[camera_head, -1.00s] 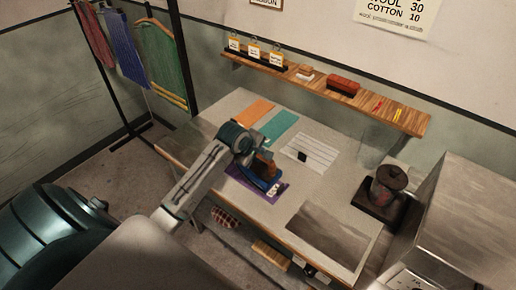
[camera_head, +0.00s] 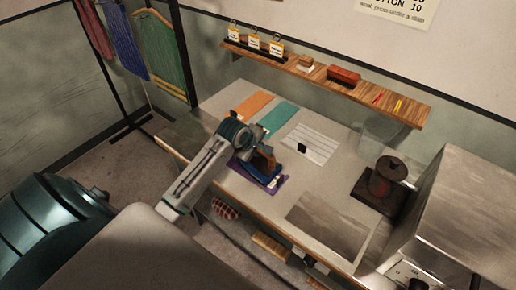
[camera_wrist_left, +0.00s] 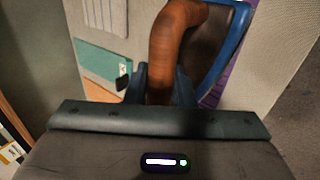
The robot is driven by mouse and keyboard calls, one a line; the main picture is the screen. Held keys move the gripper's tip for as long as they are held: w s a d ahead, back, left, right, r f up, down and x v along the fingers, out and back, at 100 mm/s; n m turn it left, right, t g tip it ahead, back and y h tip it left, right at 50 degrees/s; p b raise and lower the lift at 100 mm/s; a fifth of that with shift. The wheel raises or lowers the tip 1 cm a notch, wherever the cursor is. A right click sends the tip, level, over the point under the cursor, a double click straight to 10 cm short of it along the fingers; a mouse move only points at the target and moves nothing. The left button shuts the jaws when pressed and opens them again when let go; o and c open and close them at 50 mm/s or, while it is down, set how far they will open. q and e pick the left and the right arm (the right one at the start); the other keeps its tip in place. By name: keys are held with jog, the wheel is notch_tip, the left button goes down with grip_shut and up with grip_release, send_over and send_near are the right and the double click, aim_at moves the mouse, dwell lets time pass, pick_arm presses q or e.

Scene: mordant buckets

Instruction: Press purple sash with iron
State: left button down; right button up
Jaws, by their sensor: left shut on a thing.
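The purple sash (camera_head: 244,172) lies flat near the front edge of the work table and is partly covered by the iron. The iron (camera_head: 268,174), blue with a brown handle, is over the sash; I cannot tell whether its sole touches the cloth. My left gripper (camera_head: 262,156) is shut on the iron's handle. In the left wrist view the brown handle (camera_wrist_left: 172,45) runs between my fingers, with the blue iron body (camera_wrist_left: 238,35) at its right and a strip of purple sash (camera_wrist_left: 213,93) beyond. My right gripper is in neither view.
Orange (camera_head: 253,105) and teal (camera_head: 278,117) cloths and a striped sheet (camera_head: 309,143) lie behind the iron. A basin (camera_head: 328,225) and a dark burner (camera_head: 380,185) are to the right. A wooden shelf (camera_head: 315,70) runs along the wall.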

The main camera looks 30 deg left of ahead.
pick_arm(q)
jog(key=shift+f, duration=0.3)
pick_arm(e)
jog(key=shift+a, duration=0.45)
pick_arm(q)
jog(key=shift+f, duration=0.2)
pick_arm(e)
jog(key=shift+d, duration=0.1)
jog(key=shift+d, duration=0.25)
pick_arm(q)
jog(key=shift+s+f, duration=0.1)
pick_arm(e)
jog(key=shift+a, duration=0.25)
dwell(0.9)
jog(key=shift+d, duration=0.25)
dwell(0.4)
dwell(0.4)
pick_arm(q)
jog(key=shift+w+r, duration=0.2)
jog(key=shift+r, duration=2.4)
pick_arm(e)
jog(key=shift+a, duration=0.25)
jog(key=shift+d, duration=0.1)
